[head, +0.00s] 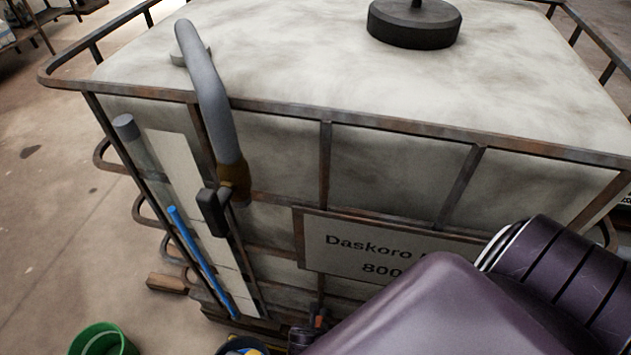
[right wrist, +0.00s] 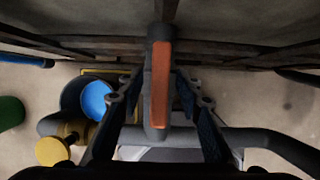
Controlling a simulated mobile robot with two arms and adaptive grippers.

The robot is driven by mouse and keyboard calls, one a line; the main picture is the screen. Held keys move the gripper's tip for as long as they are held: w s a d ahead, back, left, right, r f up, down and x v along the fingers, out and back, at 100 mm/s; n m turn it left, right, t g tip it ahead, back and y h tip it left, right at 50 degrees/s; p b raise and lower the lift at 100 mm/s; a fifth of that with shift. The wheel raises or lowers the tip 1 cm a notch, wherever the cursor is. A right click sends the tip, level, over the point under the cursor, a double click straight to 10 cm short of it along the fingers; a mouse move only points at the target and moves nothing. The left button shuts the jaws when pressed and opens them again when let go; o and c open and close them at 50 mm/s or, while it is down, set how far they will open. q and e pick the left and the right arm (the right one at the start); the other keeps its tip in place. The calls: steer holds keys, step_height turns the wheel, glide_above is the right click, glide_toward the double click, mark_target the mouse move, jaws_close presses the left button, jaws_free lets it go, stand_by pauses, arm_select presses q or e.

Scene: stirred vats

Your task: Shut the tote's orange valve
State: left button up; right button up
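The tote (head: 225,130) is a large whitish tank in a rusty metal cage, with a sign (head: 370,250) on its front. Its orange valve handle (right wrist: 160,75) shows in the right wrist view as an orange strip on a dark grey lever, pointing from the tote towards the camera. My right gripper (right wrist: 158,95) is open, with one dark finger on each side of the handle and gaps between. In the head view the valve (head: 318,320) is mostly hidden behind my purple right arm; only a bit of orange shows. My left gripper is not in view.
A grey hose (head: 207,85) with a black fitting hangs over the tote's front edge. A blue rod (head: 198,255) stands along its left corner. A green bucket (head: 100,340) is on the floor. A blue round thing (right wrist: 96,98) and a yellow one (right wrist: 52,151) lie left of my right gripper.

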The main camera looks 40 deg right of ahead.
steer(key=c, duration=0.8)
jaws_close()
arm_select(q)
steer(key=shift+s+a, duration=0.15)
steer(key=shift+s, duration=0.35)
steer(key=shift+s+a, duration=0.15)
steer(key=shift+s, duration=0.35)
arm_select(e)
steer(key=shift+r, duration=0.1)
